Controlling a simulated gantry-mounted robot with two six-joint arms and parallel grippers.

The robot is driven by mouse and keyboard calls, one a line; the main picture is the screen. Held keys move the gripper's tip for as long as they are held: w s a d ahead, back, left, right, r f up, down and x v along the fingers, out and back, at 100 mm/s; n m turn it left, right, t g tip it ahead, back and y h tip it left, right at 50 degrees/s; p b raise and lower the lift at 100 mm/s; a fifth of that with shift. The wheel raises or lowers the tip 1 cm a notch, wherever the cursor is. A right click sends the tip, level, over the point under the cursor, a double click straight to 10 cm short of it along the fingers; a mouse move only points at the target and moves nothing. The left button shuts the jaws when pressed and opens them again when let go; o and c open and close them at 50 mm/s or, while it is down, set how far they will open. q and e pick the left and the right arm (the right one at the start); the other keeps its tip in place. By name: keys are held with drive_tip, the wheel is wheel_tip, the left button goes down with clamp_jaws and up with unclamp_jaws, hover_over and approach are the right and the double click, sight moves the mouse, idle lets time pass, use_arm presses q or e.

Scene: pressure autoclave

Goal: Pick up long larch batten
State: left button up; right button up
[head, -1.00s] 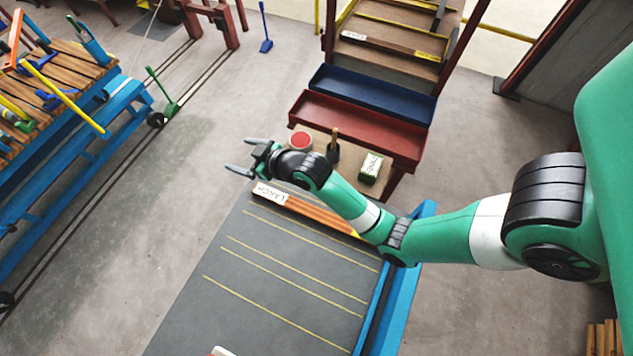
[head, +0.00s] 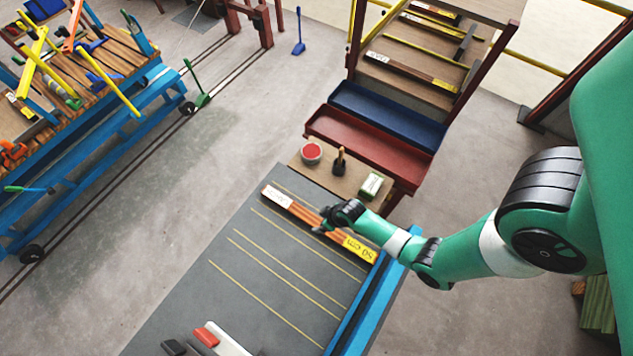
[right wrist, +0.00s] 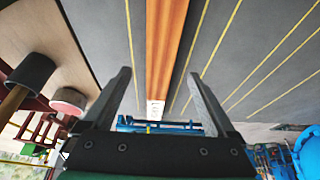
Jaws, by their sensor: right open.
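The larch batten (head: 300,212) lies on the grey mat with yellow lines (head: 235,290), along its far edge. It is orange-brown, with a white label at its left end and a yellow length-marked end at the right. My right gripper (head: 324,228) is over the batten, right of its middle, and hides a part of it. In the right wrist view the gripper (right wrist: 158,76) is open, and the batten (right wrist: 165,45) runs lengthwise between the line of its two fingers. Contact cannot be told. My left gripper is not in view.
A brown shelf (head: 336,178) with a red-topped tin (head: 312,152), a brush and a green-white box stands just behind the mat. Red (head: 370,143) and blue (head: 388,115) trays are beyond it. Red, white and black pieces (head: 212,338) lie at the near edge. The mat's middle is clear.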

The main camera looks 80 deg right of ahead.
sight(316, 222)
drive_tip(key=b+x, duration=0.2)
drive_tip(key=x, duration=0.3)
drive_tip(key=shift+a+f, duration=0.1)
drive_tip(key=shift+f, duration=0.1)
drive_tip(key=shift+r, duration=0.1)
clamp_jaws()
